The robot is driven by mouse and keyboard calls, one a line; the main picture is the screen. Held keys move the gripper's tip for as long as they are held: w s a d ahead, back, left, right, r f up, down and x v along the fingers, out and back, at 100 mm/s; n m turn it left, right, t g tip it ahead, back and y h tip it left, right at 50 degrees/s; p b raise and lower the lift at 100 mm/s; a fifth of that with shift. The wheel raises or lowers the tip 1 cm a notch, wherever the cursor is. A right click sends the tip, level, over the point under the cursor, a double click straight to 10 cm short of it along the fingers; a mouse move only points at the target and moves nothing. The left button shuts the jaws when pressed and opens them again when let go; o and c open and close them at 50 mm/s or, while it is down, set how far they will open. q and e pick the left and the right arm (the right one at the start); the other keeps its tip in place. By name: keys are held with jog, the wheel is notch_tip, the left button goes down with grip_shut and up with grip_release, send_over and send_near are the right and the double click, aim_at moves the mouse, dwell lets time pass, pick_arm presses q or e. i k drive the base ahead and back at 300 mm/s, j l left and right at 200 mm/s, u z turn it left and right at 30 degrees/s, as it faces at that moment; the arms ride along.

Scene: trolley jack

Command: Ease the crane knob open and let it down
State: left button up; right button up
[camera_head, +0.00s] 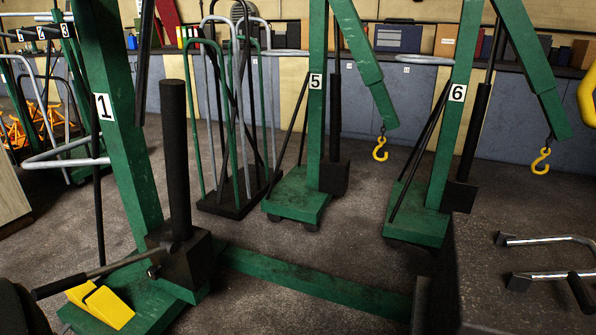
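A green crane (130,180) marked 1 stands close by at the left, with a black pump cylinder (174,150) on a dark block (186,262) at its base. A pump handle (75,282) with a black grip sticks out to the left from the block. A small metal knob-like part (154,271) shows on the block near the handle's root; I cannot tell whether it is open or closed. A large yellow hook-like shape (588,95) is cut off at the right edge. Neither of my grippers can be made out.
A yellow wedge (101,304) lies on the crane's base. A green leg (310,283) runs low to the right. Cranes marked 5 (316,120) and 6 (445,140) stand behind. A dark block (485,270) with metal handles stands at front right. Floor between is clear.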

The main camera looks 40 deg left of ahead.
aim_at(154, 273)
jog(key=u, duration=1.7)
